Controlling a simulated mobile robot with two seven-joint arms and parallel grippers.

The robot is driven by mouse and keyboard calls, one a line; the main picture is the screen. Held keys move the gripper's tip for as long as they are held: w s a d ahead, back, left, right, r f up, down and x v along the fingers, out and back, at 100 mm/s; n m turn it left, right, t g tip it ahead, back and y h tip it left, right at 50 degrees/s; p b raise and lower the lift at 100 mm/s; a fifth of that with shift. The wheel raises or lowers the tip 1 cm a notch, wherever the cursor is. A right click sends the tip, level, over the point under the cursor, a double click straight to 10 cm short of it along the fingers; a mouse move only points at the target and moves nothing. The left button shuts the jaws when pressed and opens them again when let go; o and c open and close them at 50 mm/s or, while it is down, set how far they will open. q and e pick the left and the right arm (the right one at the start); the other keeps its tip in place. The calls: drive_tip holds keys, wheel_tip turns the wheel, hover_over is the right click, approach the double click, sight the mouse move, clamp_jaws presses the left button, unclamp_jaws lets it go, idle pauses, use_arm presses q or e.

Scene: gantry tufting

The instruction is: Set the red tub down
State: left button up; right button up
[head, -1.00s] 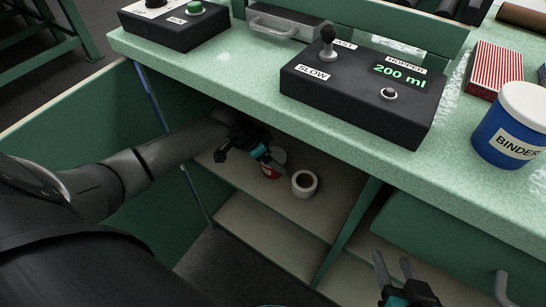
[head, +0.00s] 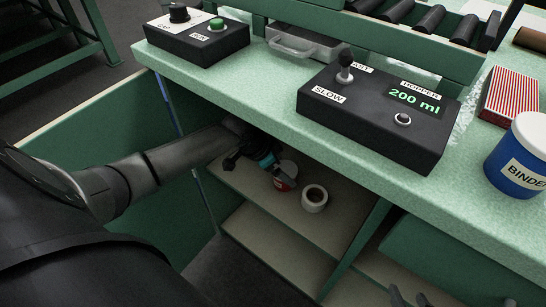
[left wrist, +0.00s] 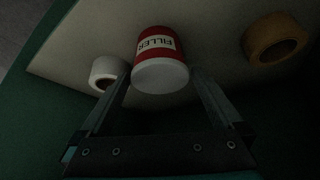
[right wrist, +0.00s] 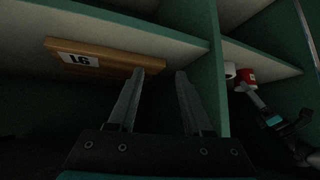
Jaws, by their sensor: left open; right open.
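The red tub (head: 285,177), with a white lid and a FILLER label, stands on the shelf under the green counter. In the left wrist view the tub (left wrist: 160,58) appears ahead of and between the fingertips of my left gripper (left wrist: 160,82). The fingers are spread, with no clear contact on the tub. In the head view my left gripper (head: 268,162) is beside the tub. My right gripper (right wrist: 159,73) is open and empty in front of another shelf bay. The tub also shows in the right wrist view (right wrist: 246,76).
A white tape roll (head: 314,199) stands right beside the tub on the shelf. A tan roll (left wrist: 278,40) shows in the left wrist view. A wooden board (right wrist: 105,60) lies near my right gripper. A green divider (head: 358,245) separates the bays.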

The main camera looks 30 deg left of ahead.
sight(284, 170)
use_arm(q)
drive_tip(key=p+v, duration=0.2)
drive_tip(key=v, duration=0.1)
drive_tip(key=shift+r, duration=0.2)
drive_tip(key=shift+s+a+r, duration=0.1)
drive_tip(key=shift+s+r, duration=0.05)
drive_tip(key=shift+r, duration=0.1)
drive_tip(key=shift+p+v, duration=0.75)
drive_tip(key=shift+v, duration=0.2)
use_arm(e)
drive_tip(key=s+d+f+g+h, duration=0.2)
drive_tip(key=s+d+g, duration=0.1)
drive_tip(key=d+g, duration=0.1)
drive_tip(key=shift+s+d+f+m, duration=0.2)
drive_tip(key=shift+s+m, duration=0.1)
drive_tip(key=shift+s, duration=0.1)
